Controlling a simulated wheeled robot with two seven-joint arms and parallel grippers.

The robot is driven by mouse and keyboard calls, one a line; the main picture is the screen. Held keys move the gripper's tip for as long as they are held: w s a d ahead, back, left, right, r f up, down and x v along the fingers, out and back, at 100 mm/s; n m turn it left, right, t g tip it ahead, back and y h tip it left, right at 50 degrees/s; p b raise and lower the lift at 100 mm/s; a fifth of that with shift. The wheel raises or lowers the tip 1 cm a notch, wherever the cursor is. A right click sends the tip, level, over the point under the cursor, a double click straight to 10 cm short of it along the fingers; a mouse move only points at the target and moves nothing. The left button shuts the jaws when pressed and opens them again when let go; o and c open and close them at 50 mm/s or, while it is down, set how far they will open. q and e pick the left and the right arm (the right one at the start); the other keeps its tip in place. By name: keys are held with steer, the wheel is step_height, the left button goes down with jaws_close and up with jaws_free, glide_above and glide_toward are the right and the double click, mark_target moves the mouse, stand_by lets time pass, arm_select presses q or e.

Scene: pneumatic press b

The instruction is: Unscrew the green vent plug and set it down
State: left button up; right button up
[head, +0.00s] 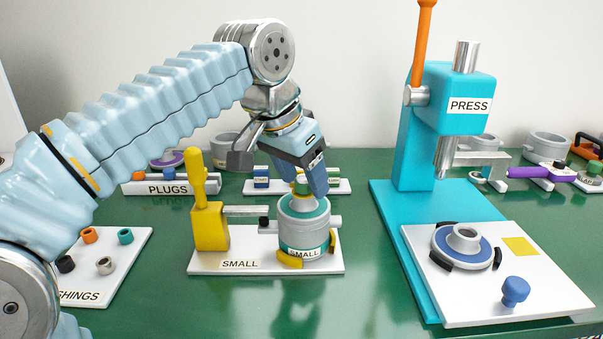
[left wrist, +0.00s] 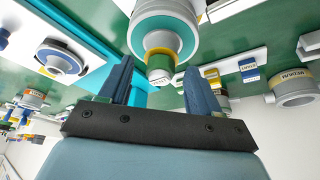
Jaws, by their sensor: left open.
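The green vent plug (head: 301,187) sits on top of the grey cylinder (head: 303,218) with the teal ring, which stands on the white SMALL fixture plate (head: 215,265). My left gripper (head: 309,184) is over the cylinder's top, tilted, with its dark blue fingers down around the plug. In the left wrist view the plug (left wrist: 160,74) shows between the two open fingertips (left wrist: 159,68), with a gap on each side. A finger partly hides the plug in the head view. My right gripper is not in view.
A yellow clamp (head: 209,225) stands left of the cylinder. The turquoise press (head: 415,150) stands to the right. A PLUGS rack (head: 150,189) is behind, and a bushings tray (head: 125,270) is at the left. Green table is bare in front of the fixture.

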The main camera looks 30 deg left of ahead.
arm_select(q)
steer(key=c, duration=1.1)
steer(key=n+y, duration=0.1)
steer(key=n, duration=0.1)
steer(key=n+y, duration=0.1)
steer(key=n, duration=0.2)
steer(key=shift+d+n, duration=0.2)
steer(key=shift+n, duration=0.1)
steer(key=shift+c, duration=0.2)
steer(key=n+y, duration=0.1)
steer(key=n, duration=0.2)
steer(key=n+g+y, duration=0.1)
steer(key=n, duration=0.2)
steer(key=shift+w+d+r, duration=0.1)
steer(key=o, duration=0.8)
steer(key=m+h, duration=0.1)
steer(key=m, duration=0.2)
steer(key=m+t, duration=0.1)
steer(key=m, duration=0.2)
steer(key=shift+a+h, duration=0.2)
steer(key=shift+h, duration=0.2)
steer(key=m+h, duration=0.2)
steer(key=m, duration=0.3)
steer(key=shift+a+m, duration=0.1)
steer(key=shift+m, duration=0.3)
